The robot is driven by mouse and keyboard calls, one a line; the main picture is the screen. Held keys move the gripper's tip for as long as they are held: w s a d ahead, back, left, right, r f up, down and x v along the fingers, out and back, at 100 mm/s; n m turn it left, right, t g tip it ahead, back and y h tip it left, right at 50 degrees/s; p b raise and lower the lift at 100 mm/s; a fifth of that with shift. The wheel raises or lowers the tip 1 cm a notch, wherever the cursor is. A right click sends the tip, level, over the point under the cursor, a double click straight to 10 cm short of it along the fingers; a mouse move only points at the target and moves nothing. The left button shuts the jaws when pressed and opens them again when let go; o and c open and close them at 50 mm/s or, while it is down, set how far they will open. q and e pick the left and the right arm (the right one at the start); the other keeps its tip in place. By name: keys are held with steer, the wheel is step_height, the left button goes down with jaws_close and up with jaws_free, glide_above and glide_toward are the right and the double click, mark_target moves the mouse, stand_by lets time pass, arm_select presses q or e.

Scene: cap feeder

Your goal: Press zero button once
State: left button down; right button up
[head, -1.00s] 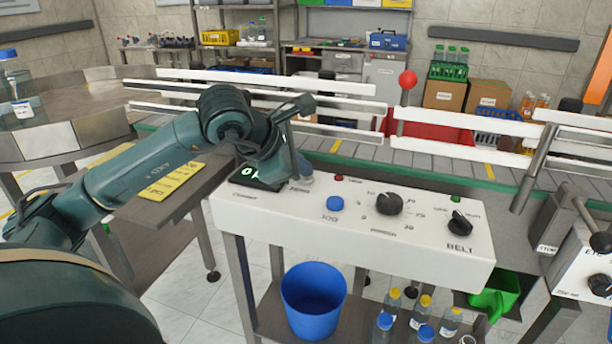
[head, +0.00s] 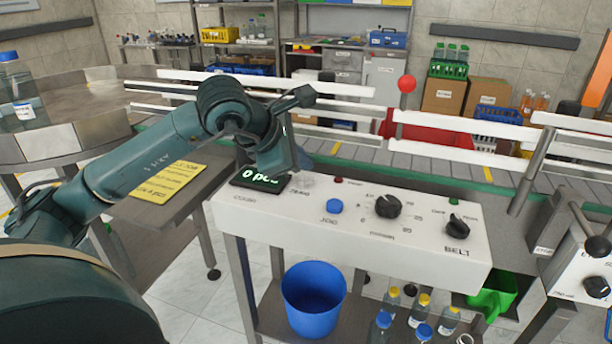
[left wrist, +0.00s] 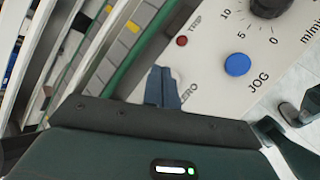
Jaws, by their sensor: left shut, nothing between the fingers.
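The white control panel (head: 400,235) has a counter display (head: 262,177) at its left end, lit green and reading "0 pcs". A pale button (head: 303,181) sits just right of the display, by the zero label. My left gripper (head: 303,163) is shut and empty, with its fingertips just above and behind this button; a small gap seems to show. My right gripper is out of view.
On the panel are a blue JOG button (head: 334,206), a small red TRIP light (head: 338,181), a black dial (head: 388,205) and a BELT switch (head: 457,227). A conveyor with white rails (head: 465,148) runs behind. A blue bin (head: 313,300) stands below.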

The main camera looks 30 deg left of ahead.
mark_target(301, 181)
arm_select(q)
steer(key=shift+r+p, duration=1.6)
steer(key=shift+r, duration=0.8)
steer(key=shift+f, duration=0.1)
